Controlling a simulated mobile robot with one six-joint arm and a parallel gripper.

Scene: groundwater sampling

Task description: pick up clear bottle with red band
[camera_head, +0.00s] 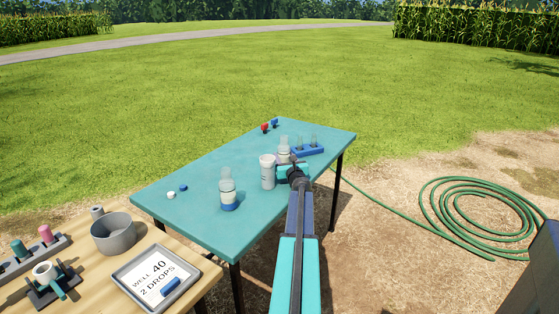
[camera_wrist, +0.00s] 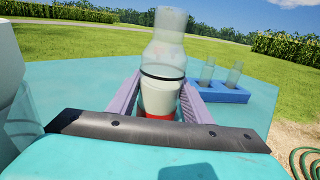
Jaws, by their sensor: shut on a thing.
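The clear bottle with the red band (camera_wrist: 162,90) stands upright between my gripper's two fingers in the wrist view. It has a clear upper part, a dark ring, a whitish lower part and a red band at the bottom. My gripper (camera_wrist: 158,100) is shut on it, one finger on each side. In the head view the bottle (camera_head: 284,151) shows above my gripper (camera_head: 284,166) at the right part of the teal table (camera_head: 200,198). Its lower part is hidden there, so I cannot tell whether it touches the table.
A white bottle (camera_head: 267,172) stands close left of my gripper. A clear bottle with a blue band (camera_head: 227,190) stands further left. A blue rack (camera_head: 308,150) with clear tubes is to the right. Small red (camera_head: 264,127) and blue (camera_head: 274,122) items lie at the far edge.

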